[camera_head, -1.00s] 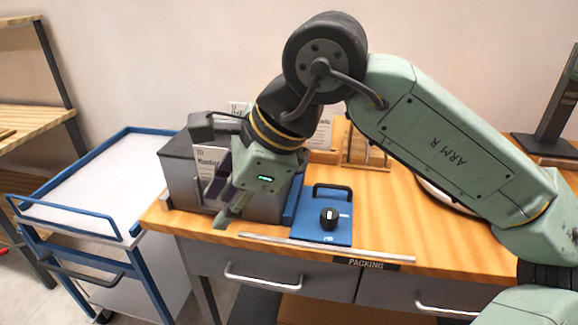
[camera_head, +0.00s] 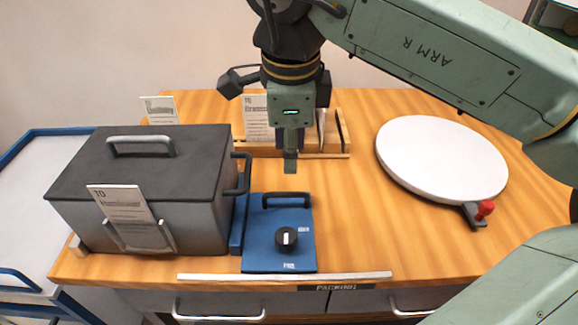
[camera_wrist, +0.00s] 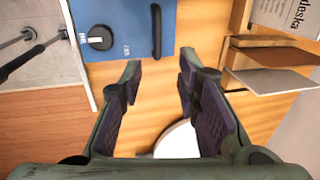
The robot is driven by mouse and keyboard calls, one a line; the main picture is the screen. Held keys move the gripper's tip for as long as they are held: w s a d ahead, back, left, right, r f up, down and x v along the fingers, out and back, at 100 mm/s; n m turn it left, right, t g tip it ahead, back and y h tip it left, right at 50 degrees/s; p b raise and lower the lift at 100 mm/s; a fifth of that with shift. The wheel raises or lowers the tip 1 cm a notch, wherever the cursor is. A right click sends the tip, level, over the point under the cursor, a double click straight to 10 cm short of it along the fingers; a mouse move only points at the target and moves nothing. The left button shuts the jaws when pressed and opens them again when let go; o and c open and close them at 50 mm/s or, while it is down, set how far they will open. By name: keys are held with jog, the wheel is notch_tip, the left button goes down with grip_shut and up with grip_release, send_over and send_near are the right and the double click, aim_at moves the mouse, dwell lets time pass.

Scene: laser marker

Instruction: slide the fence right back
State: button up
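No part is clearly marked as the fence, so I cannot tell which piece it is. A grey box-shaped machine (camera_head: 85,215) with a dark closed lid (camera_head: 100,165) stands at the left of the wooden table. A blue panel (camera_head: 265,258) with a black knob (camera_head: 286,239) and a black bar handle (camera_head: 286,199) lies to its right. The panel (camera_wrist: 115,15) and bar handle (camera_wrist: 157,30) also show in the wrist view. My gripper (camera_head: 290,165) hangs above the table behind the panel, in front of the wooden rack. In the wrist view its fingers (camera_wrist: 160,70) are apart, with nothing between them.
A pale metal strip (camera_head: 330,276) runs along the front edge. A wooden rack (camera_head: 310,154) with upright dividers and a card (camera_head: 257,117) stands behind. A white round plate (camera_head: 440,155) with a red knob (camera_head: 485,208) is at the right. Table between panel and plate is clear.

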aim_at(290, 193)
jog(key=f, duration=0.3)
jog(key=w+f+p, duration=0.1)
jog(key=f, duration=0.6)
jog(key=shift+w+f+p, duration=0.15)
jog(key=shift+w+p, duration=0.15)
jog(key=shift+p, duration=0.05)
grip_shut()
dwell(0.4)
